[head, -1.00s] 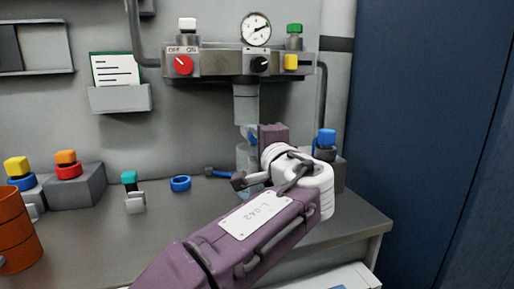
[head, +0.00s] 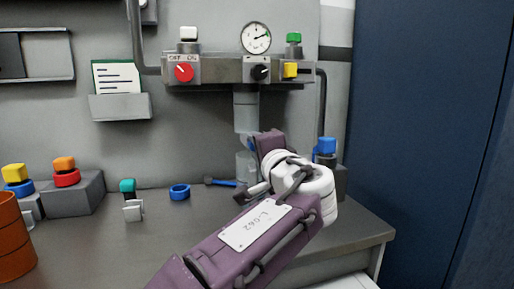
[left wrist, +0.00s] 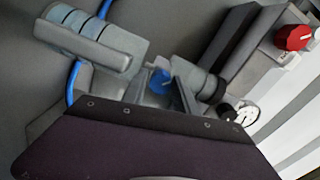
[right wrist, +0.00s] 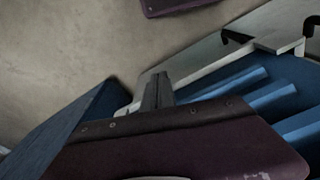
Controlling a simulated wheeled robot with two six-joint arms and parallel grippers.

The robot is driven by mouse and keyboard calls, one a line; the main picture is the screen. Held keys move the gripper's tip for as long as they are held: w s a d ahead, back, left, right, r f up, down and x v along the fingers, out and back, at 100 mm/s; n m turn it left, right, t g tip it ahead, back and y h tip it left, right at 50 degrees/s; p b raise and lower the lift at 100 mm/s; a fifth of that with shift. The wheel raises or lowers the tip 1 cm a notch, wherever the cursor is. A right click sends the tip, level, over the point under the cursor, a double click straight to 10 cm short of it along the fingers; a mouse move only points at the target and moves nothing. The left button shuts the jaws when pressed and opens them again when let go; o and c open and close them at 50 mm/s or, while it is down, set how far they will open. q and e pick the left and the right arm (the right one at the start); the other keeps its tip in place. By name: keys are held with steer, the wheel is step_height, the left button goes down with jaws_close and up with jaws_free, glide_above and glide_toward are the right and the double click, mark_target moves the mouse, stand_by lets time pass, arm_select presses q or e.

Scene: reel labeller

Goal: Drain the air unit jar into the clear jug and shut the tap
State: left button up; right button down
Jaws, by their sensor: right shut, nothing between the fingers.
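The air unit (head: 222,70) hangs on the wall, with its jar (head: 246,115) below the middle. The jar also shows in the left wrist view (left wrist: 206,84). The blue tap (left wrist: 160,79) is at the jar's lower end. My left gripper (left wrist: 160,92) is at the tap, with one finger on each side of it; in the head view my wrist hides most of this. The clear jug (head: 243,167) stands below the jar, partly hidden by my arm, and shows with blue bands in the left wrist view (left wrist: 92,40). My right gripper (right wrist: 157,92) is shut and empty.
A blue ring (head: 180,191) and an orange cup (head: 14,240) are on the counter (head: 110,245). A blue panel (head: 430,130) closes off the right.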

arm_select(q)
steer(key=shift+o, duration=0.9)
